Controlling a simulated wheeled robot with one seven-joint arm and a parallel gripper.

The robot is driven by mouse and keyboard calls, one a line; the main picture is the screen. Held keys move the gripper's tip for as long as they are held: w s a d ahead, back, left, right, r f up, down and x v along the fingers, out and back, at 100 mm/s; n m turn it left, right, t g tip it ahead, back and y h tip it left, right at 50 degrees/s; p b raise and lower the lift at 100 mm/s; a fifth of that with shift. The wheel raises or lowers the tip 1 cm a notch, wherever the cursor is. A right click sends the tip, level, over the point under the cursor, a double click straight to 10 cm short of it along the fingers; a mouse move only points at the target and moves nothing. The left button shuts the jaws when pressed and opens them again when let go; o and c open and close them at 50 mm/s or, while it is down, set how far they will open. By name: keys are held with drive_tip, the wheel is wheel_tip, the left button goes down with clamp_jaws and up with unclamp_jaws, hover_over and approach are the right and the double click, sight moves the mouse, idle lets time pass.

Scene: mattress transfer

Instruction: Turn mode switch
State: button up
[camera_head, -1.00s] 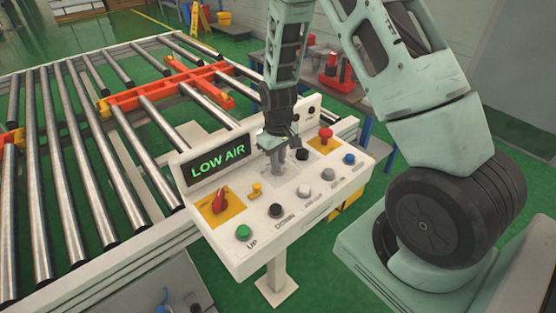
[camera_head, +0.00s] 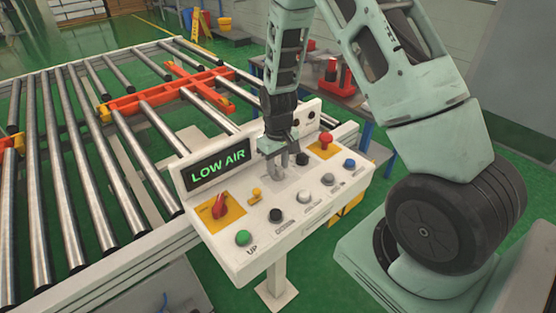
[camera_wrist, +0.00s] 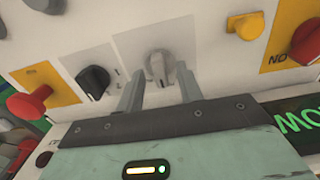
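My gripper (camera_head: 278,166) points down over the white control panel (camera_head: 318,212), just in front of its raised back part. In the wrist view my gripper (camera_wrist: 161,86) is open, with its two grey fingers apart. A grey rotary knob (camera_wrist: 160,67) on a light square plate lies in line with the gap between the fingertips. I cannot tell whether the fingers reach around it or touch it. A black rotary knob (camera_wrist: 93,80) sits beside it and also shows in the head view (camera_head: 302,158). No readable label shows which knob is the mode switch.
A red knob (camera_head: 219,206) on a yellow plate, a yellow button (camera_head: 256,195) and a red mushroom button (camera_head: 326,139) stand close by. Green, black, white, grey and blue buttons line the front. The display (camera_head: 217,170) reads LOW AIR. A roller conveyor (camera_head: 105,170) lies behind.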

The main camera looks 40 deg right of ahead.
sight(278, 167)
wheel_tip(278, 167, up, 17)
drive_tip(key=b, duration=0.3)
drive_tip(key=shift+r, duration=0.2)
idle(0.4)
